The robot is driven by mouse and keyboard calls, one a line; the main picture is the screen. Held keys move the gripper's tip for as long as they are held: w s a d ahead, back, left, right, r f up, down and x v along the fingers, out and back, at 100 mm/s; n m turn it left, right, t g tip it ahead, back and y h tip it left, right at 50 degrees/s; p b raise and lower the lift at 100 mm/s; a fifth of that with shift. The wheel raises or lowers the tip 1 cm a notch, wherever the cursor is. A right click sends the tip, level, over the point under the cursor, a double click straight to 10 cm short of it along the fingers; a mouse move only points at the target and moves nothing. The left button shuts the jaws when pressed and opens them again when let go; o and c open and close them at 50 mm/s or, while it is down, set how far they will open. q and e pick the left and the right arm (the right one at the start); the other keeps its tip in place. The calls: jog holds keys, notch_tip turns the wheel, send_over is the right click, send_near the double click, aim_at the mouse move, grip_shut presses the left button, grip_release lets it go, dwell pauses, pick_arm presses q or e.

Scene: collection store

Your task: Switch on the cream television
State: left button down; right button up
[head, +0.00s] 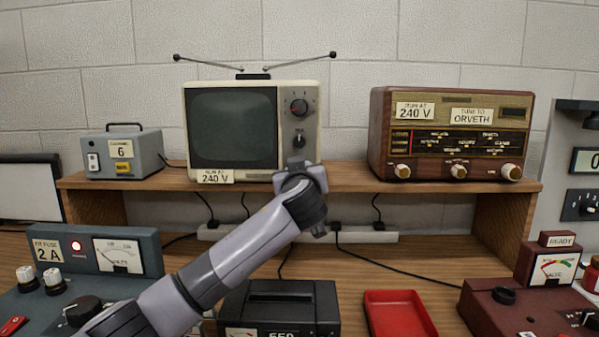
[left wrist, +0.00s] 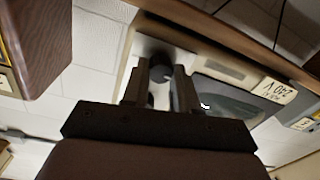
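The cream television (head: 230,130) stands on the wooden shelf with a dark screen and a "RUN AT 240 V" label. Its right-hand panel has a large upper knob (head: 299,107) and a smaller lower knob (head: 299,141). My left gripper (head: 300,170) is in front of the panel, just below the lower knob in the picture; my wrist hides its fingers there. In the left wrist view, the fingers of my left gripper (left wrist: 161,78) are apart, with a dark knob (left wrist: 162,68) between or just beyond their tips. Contact cannot be told. My right gripper is not in view.
A grey box (head: 122,152) marked 6 stands left on the shelf (head: 345,183), a wooden radio (head: 450,135) right. Below are a power strip (head: 365,237) with cables, a black meter box (head: 280,305), a red tray (head: 398,315) and a dark red unit (head: 530,305).

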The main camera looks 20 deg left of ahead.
pick_arm(q)
jog(key=shift+m, duration=0.3)
jog(key=m+p, duration=0.6)
jog(key=m, duration=0.8)
jog(key=shift+t, duration=0.3)
jog(key=shift+f+m+p, duration=0.1)
jog(key=shift+m+p, duration=0.2)
jog(key=shift+m, duration=0.1)
jog(key=c, duration=0.9)
grip_release()
jog(key=shift+o, duration=0.2)
jog(key=shift+s+d, duration=0.1)
